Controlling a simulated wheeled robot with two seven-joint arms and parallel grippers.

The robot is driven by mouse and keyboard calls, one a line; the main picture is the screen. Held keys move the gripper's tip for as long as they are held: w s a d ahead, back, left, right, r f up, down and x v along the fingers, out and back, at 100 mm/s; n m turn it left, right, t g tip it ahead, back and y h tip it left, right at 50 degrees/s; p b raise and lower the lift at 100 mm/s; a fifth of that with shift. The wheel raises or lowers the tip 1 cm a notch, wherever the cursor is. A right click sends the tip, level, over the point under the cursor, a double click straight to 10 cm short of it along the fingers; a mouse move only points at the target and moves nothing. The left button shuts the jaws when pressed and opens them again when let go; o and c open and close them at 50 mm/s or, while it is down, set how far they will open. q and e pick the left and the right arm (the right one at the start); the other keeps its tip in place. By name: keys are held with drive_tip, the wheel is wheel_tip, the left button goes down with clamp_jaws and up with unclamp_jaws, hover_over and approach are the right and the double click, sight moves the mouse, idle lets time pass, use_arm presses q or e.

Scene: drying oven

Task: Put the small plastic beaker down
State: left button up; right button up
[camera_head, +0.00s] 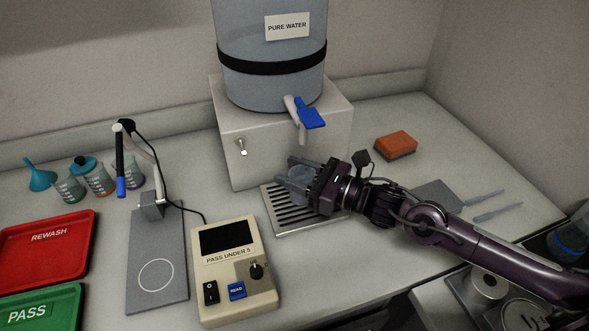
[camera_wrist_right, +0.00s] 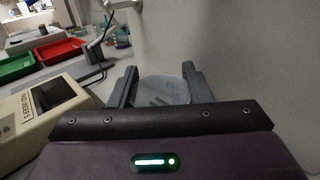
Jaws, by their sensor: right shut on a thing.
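The small plastic beaker (camera_head: 301,176) is clear and hard to make out. It is between the fingers of my right gripper (camera_head: 293,174), which is shut on it, over the slatted drip tray (camera_head: 281,215) under the water tap. In the right wrist view the beaker (camera_wrist_right: 162,91) shows as a pale round shape between the two fingers of the right gripper (camera_wrist_right: 160,80). I cannot tell whether its base touches the tray. The gripper hides part of the beaker and of the tray. My left gripper is not in view.
The water tank (camera_head: 270,85) with a blue-levered tap (camera_head: 310,117) stands behind the gripper. A meter (camera_head: 236,268) and a probe stand (camera_head: 157,255) are left of the tray. Other beakers (camera_head: 100,182), a red tray (camera_head: 45,250) and a green tray (camera_head: 40,308) are farther left. An orange sponge (camera_head: 396,145) lies right.

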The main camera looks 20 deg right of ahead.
sight(313, 180)
drive_tip(key=shift+f, duration=0.15)
drive_tip(key=o, duration=1)
drive_tip(key=shift+o, duration=0.2)
drive_tip(key=shift+r, duration=0.25)
drive_tip(key=shift+s+d+f, duration=0.15)
drive_tip(key=shift+d, duration=0.05)
drive_tip(key=v, duration=0.5)
drive_tip(key=shift+s+d, duration=0.2)
drive_tip(key=shift+s, duration=0.05)
drive_tip(key=shift+s+d, duration=0.4)
drive_tip(key=shift+s, duration=0.05)
drive_tip(key=shift+d, duration=0.1)
